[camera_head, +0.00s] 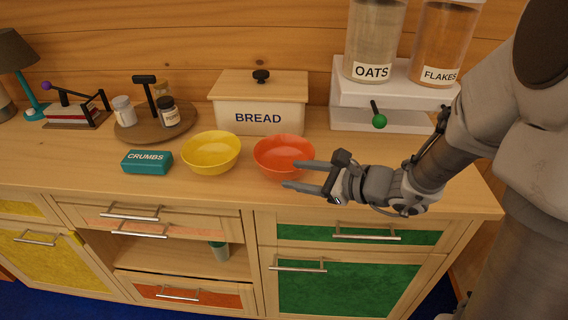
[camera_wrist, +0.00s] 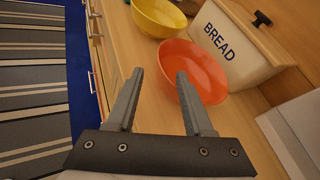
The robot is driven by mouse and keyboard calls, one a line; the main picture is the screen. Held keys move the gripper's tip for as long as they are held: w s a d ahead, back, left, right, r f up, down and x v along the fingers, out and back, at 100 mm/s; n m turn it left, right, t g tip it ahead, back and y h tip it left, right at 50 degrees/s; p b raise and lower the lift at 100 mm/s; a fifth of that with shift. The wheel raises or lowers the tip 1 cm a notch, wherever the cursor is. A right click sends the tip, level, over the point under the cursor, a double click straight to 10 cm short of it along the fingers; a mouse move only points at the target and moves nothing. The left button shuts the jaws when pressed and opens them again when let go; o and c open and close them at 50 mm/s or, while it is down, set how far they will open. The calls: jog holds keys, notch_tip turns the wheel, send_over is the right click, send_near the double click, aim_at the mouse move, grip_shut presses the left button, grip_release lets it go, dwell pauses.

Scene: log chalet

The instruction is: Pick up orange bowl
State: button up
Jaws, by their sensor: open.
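The orange bowl (camera_head: 284,155) stands upright on the wooden counter, between the yellow bowl and the right end of the counter, in front of the bread box. It also shows in the wrist view (camera_wrist: 196,65), just beyond my fingertips. My gripper (camera_head: 295,175) is open and empty, at the right front side of the orange bowl. In the wrist view my two fingers (camera_wrist: 160,76) point toward the bowl, with the right fingertip overlapping its near rim in the picture. I cannot tell whether it touches the bowl.
A yellow bowl (camera_head: 211,153) stands close to the left. A bread box (camera_head: 261,104) stands behind. A teal crumbs box (camera_head: 147,162) and a round wooden tray (camera_head: 142,132) with jars are further left. A white dispenser (camera_head: 392,98) with oats and flakes stands back right.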

aim_at(280, 172)
jog(key=b+x, duration=0.1)
jog(key=x, duration=0.6)
jog(key=shift+w+a+f, duration=0.15)
jog(key=shift+w+a, duration=0.05)
jog(key=shift+a, duration=0.05)
grip_shut()
dwell(1.2)
